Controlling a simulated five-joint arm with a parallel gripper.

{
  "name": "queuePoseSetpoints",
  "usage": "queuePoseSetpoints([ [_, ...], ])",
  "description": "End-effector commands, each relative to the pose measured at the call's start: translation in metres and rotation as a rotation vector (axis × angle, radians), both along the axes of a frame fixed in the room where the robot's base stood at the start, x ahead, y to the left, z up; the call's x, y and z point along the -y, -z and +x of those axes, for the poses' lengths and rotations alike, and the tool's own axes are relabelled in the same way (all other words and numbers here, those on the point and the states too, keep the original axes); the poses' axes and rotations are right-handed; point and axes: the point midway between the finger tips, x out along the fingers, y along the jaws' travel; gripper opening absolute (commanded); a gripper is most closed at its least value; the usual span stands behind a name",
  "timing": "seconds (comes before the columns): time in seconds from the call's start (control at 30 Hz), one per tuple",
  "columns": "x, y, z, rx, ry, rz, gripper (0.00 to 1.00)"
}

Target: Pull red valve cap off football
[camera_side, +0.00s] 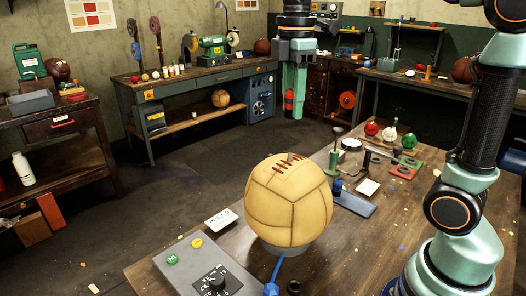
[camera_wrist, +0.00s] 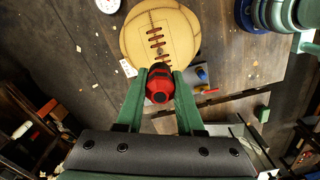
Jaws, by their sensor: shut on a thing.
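The tan leather football (camera_side: 288,210) with dark lacing on top sits on a grey ring stand on the workbench (camera_side: 345,245). It also shows at the top of the wrist view (camera_wrist: 172,30). My gripper (camera_side: 290,95) is high above the ball, pointing down, its green fingers shut on the red valve cap (camera_side: 289,104). In the wrist view my fingers (camera_wrist: 160,80) grip both sides of the cap (camera_wrist: 159,87). The cap is clear of the ball, with a wide air gap below it. The valve opening is too small to make out.
A grey control box (camera_side: 198,272) with a knob stands in front of the ball. A blue hose (camera_side: 275,270) runs by the stand. A blue tray (camera_side: 354,203) and several small tools and red, white and green items lie to the right and behind.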

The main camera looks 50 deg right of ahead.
Motion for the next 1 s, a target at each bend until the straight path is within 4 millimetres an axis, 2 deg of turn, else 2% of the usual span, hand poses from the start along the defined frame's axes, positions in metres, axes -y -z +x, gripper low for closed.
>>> queuePoseSetpoints([
  [1.0,0.0,0.032,0.0,0.001,0.0,0.0,0.0],
])
